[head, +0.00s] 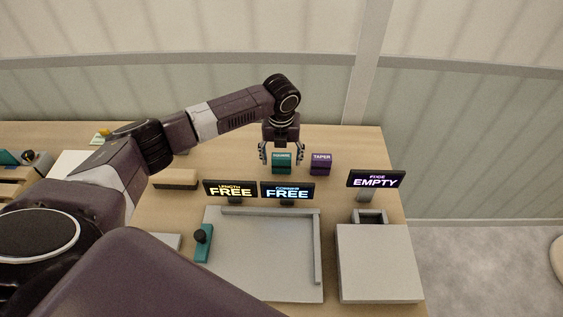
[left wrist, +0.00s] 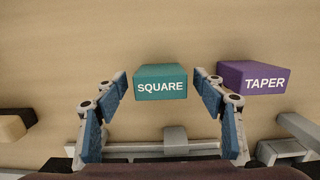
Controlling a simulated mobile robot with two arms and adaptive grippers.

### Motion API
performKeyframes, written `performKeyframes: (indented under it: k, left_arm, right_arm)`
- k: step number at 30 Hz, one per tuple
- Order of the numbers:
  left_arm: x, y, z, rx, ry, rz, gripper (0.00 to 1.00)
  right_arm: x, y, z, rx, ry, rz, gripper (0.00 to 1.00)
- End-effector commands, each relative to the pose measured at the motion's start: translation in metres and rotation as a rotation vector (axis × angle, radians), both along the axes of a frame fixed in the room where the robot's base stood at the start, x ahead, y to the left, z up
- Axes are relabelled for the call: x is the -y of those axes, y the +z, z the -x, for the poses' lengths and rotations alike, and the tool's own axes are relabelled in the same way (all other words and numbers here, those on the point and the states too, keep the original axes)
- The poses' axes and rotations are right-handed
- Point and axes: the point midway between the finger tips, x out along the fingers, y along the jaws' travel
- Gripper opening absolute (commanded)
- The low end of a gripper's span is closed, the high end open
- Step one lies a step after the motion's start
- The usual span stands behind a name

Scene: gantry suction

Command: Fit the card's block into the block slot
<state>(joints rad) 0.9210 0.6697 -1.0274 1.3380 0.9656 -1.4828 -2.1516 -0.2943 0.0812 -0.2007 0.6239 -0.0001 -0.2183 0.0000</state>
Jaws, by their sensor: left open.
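A teal block labelled SQUARE (head: 281,167) sits on the wooden table; it also shows in the left wrist view (left wrist: 161,83). A purple block labelled TAPER (head: 321,165) sits to its right, also seen in the left wrist view (left wrist: 253,79). My left gripper (head: 281,154) points down over the teal block. It is open, with one finger on each side of the block in the picture, and holds nothing. I cannot tell which block the card names, nor which opening is the block slot. My right gripper is not in view.
A grey tray (head: 262,263) with raised edges lies in front, a teal piece with a dark knob (head: 203,243) at its left. Signs read FREE (head: 230,191), FREE (head: 287,192) and EMPTY (head: 376,181). A grey box (head: 378,265) stands at the right. A tan bar (head: 175,179) lies left.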

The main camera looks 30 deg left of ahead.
Motion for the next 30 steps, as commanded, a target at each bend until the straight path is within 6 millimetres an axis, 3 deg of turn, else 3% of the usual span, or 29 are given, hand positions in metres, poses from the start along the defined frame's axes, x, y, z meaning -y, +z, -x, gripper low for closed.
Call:
performKeyframes:
  k: [2,14,23,30]
  left_arm:
    - [0.0,0.0,0.0,0.0,0.0,0.0,0.59]
    - [0.0,0.0,0.0,0.0,0.0,0.0,0.15]
    - [0.0,0.003,-0.001,0.002,0.0,0.0,0.15]
    - [0.0,0.025,-0.002,0.006,0.0,0.001,0.15]
  right_arm:
    - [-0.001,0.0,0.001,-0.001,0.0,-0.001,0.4]
    - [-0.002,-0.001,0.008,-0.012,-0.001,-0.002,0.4]
    - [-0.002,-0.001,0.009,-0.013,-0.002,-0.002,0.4]
    - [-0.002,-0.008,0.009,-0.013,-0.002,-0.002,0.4]
